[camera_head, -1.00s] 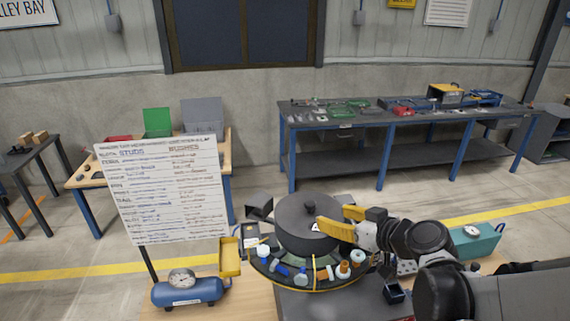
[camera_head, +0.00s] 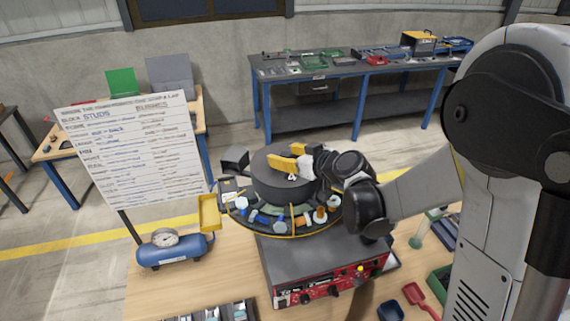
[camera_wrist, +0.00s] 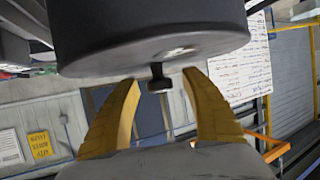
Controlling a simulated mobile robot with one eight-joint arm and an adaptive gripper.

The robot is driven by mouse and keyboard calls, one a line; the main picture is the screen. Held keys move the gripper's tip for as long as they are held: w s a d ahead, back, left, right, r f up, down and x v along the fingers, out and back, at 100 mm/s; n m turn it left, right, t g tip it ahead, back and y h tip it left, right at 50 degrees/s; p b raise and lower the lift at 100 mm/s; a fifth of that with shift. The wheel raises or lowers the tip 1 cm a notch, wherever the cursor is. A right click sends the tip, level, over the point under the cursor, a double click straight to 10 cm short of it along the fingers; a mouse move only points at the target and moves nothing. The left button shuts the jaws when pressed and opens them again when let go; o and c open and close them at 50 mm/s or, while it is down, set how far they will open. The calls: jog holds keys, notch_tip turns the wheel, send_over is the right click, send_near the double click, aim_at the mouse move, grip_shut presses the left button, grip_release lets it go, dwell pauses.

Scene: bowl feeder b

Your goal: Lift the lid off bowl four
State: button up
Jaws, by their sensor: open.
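The dark round bowl (camera_head: 275,190) stands in the middle of a ring tray of small parts, with its dark lid (camera_head: 264,160) on top. In the wrist view, the picture is upside down, and the lid (camera_wrist: 150,52) faces my fingers. The small dark knob (camera_wrist: 159,80) lies between the two open fingertips, with gaps on both sides. My gripper holds nothing.
The ring tray (camera_head: 292,235) sits above a red-fronted control box (camera_head: 330,285). A written board (camera_head: 135,150), a yellow bin (camera_head: 209,213) and a blue air tank (camera_head: 172,250) stand to the left. A red scoop (camera_head: 420,298) lies at front right.

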grip_shut()
jog(key=shift+r, duration=0.1)
